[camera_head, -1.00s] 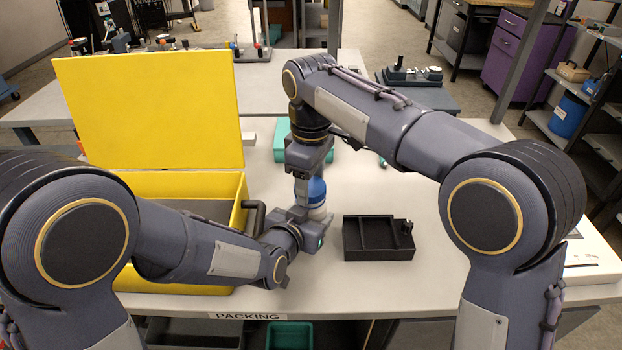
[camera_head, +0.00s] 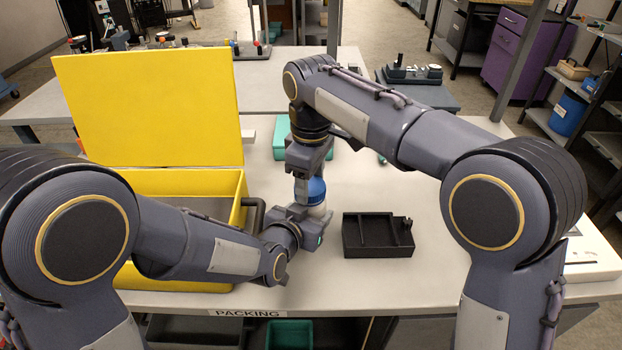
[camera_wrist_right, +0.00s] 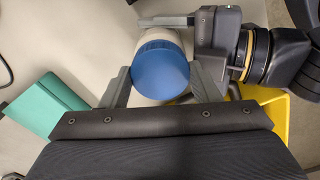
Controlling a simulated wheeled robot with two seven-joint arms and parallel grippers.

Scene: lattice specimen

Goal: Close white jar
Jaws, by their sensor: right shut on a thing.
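The white jar (camera_head: 318,210) stands on the table with a blue lid (camera_head: 316,190) on its top. In the right wrist view the blue lid (camera_wrist_right: 162,72) faces the camera and the white body (camera_wrist_right: 156,36) shows behind it. My right gripper (camera_head: 309,177) comes down from above; its fingers are shut on the blue lid, one on each side. My left gripper (camera_head: 312,222) is at the jar's lower body, with a finger (camera_wrist_right: 165,20) along its side; it looks shut on the jar, partly hidden. Whether the lid is fully seated cannot be told.
A yellow box (camera_head: 150,110) with its lid raised stands at the left, beside my left arm. A black divided tray (camera_head: 377,251) lies right of the jar. A teal box (camera_head: 282,138) is behind my right gripper.

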